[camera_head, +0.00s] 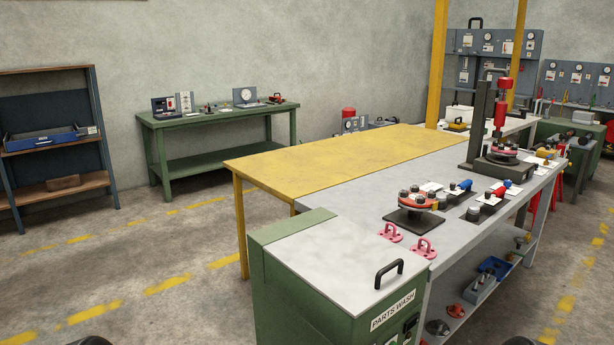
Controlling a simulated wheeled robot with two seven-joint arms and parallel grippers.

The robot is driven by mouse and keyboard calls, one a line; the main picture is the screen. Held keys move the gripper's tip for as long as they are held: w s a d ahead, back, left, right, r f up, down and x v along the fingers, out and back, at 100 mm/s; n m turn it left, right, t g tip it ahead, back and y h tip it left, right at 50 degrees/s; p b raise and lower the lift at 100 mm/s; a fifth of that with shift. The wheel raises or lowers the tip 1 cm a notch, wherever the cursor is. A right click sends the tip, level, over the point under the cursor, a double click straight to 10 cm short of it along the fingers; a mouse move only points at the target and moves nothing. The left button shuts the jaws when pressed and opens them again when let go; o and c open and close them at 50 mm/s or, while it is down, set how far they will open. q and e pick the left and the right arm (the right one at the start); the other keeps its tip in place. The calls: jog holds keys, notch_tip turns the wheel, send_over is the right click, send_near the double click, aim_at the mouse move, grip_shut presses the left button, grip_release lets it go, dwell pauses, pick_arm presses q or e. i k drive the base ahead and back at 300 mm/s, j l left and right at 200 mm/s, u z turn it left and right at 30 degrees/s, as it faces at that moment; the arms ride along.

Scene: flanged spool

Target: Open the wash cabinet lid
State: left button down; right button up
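The wash cabinet (290,300) is a green box with a "PARTS WASH" label, at the bottom middle of the head view. Its pale grey lid (325,258) lies flat and shut on top. A black arched handle (389,273) stands on the lid near its front right edge. A green strip (292,230) runs along the lid's far left side. Neither gripper can be made out. Only small dark rounded shapes, seemingly parts of me, show at the bottom edge, left and right, well apart from the cabinet.
The long workbench (350,185) adjoins the cabinet's far side. A dark stand with a red spool-like part (414,203) is just beyond. The lid's top is bare apart from the handle. Floor is clear to the left.

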aim_at(355, 267)
jog(key=i+l, duration=0.25)
jog(key=i, duration=0.15)
jog(key=z, duration=1.7)
